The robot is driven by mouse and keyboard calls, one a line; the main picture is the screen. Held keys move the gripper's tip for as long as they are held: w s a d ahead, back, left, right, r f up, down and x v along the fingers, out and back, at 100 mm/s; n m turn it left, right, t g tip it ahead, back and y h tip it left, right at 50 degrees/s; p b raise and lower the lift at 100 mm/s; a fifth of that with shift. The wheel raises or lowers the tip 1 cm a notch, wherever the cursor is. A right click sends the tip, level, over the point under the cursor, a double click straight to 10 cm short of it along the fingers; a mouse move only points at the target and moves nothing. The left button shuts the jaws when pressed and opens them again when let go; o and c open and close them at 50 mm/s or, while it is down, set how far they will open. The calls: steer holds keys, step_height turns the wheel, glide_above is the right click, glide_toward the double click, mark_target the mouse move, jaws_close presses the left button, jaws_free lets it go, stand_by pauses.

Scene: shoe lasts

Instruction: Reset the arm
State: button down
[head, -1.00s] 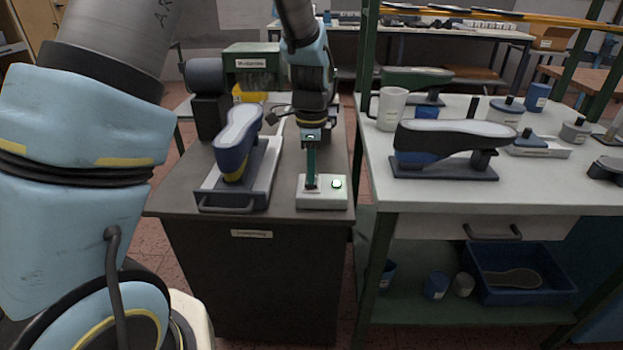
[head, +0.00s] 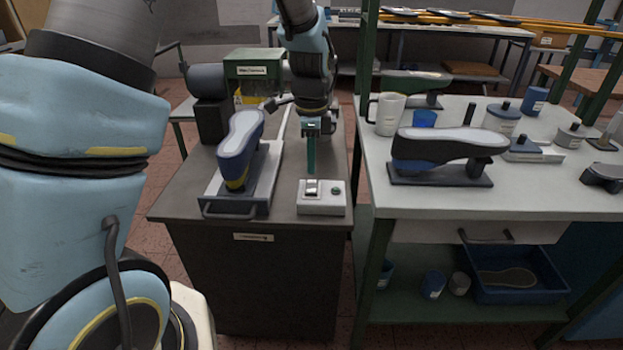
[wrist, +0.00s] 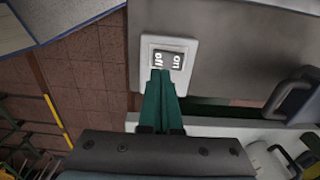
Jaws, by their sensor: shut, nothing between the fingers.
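My gripper (head: 311,174) is shut and empty, its green fingers pointing down above the white switch box (head: 322,207) on the dark cabinet. In the wrist view the closed fingertips (wrist: 160,73) lie over the lower edge of the rocker switch (wrist: 168,58), on its "off" side. Whether they touch it I cannot tell. The rocker also shows in the head view (head: 312,188). The round lamp (head: 336,190) beside it is dark.
A green machine (head: 252,66) is behind. The white table (head: 480,200) to the right holds another last (head: 440,148), a mug (head: 388,112) and several jars.

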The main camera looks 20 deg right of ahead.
steer(key=shift+r+p, duration=0.5)
steer(key=shift+r, duration=0.4)
steer(key=w+a+r+n, duration=0.1)
steer(key=a+r+n, duration=0.1)
steer(key=a+n, duration=0.45)
steer(key=w+a+r+n, duration=0.15)
steer(key=a+n, duration=0.25)
steer(key=a, duration=0.6)
steer(key=s+a+n, duration=0.3)
steer(key=a+n, duration=0.2)
steer(key=a, duration=0.2)
steer(key=s+a+r+n+t, duration=0.1)
steer(key=s+a+n, duration=0.2)
steer(key=a+n, duration=0.3)
steer(key=shift+s+a+r+t, duration=0.25)
steer(key=shift+a+t, duration=0.05)
steer(key=shift+a, duration=0.05)
